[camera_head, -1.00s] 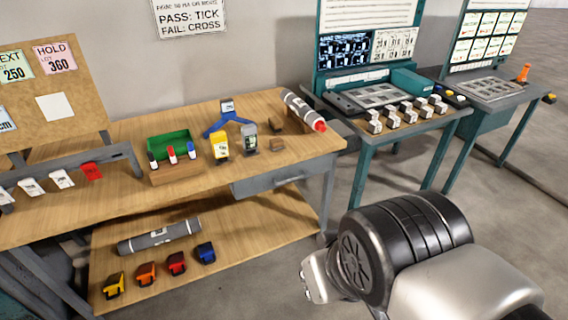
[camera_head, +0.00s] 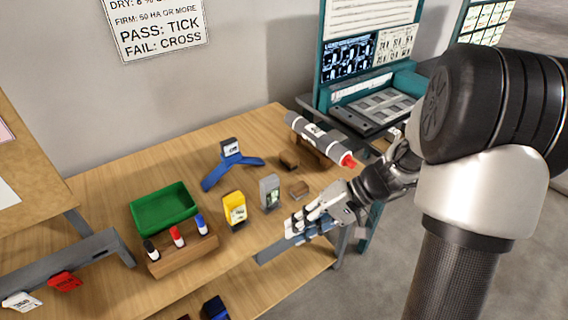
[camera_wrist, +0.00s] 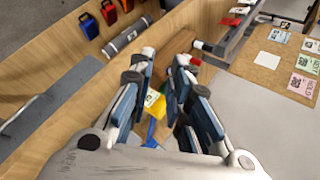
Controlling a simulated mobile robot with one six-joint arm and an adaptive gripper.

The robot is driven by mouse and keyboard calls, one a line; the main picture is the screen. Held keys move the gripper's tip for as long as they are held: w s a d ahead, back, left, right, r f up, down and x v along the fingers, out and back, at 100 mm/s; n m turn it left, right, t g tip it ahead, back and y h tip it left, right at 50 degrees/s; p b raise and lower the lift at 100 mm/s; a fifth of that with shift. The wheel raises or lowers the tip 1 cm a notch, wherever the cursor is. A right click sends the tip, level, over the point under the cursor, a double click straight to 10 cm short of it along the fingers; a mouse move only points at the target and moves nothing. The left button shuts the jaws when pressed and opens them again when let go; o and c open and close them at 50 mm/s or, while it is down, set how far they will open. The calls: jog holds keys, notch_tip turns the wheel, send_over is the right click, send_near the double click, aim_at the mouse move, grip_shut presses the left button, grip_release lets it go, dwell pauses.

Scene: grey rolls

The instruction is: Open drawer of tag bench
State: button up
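The tag bench (camera_head: 110,290) is a wooden table with a grey drawer (camera_head: 271,250) under the front edge of its top, near the right end. Only a small part of the drawer front shows in the head view; my gripper and arm cover the rest, and its handle is hidden. The drawer looks shut. My gripper (camera_head: 299,232) is in front of the bench's right end, around tabletop height. In the wrist view my gripper (camera_wrist: 165,62) is open, its two fingers apart with nothing held between them. I cannot tell whether it touches the bench.
On the top are a green bin (camera_head: 163,207), a marker block (camera_head: 184,254), a yellow device (camera_head: 235,209), a grey device (camera_head: 269,191), a blue stand (camera_head: 231,166) and a grey roll (camera_head: 318,137). Another grey roll (camera_wrist: 126,35) lies on the lower shelf. A teal station stands behind right.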

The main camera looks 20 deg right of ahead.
jog(key=w+d+f+m+t+y+p, duration=0.1)
jog(key=w+d+f+m+t, duration=0.25)
jog(key=d+f, duration=0.35)
jog(key=w+d+f+m+t+y+p, duration=0.1)
jog(key=w+d+f+m+t, duration=0.1)
jog(key=d+f+t, duration=0.45)
jog(key=s+d+f+m+t+h+p, duration=0.1)
jog(key=s+d+f+m+t+h, duration=0.15)
jog(key=f, duration=0.55)
jog(key=s+d+f+m+t+h, duration=0.1)
jog(key=d+f+m+h, duration=0.2)
jog(key=f, duration=0.5)
jog(key=shift+g+h, duration=0.25)
jog(key=shift+h, duration=0.1)
jog(key=b+x, duration=0.1)
jog(key=x, duration=0.4)
jog(key=b+x, duration=0.1)
jog(key=x, duration=0.5)
jog(key=b+x, duration=0.1)
jog(key=x, duration=0.5)
jog(key=shift+s+a+b, duration=0.15)
jog(key=shift+a+b, duration=0.1)
jog(key=shift+b, duration=0.05)
jog(key=shift+c, duration=0.3)
grip_shut()
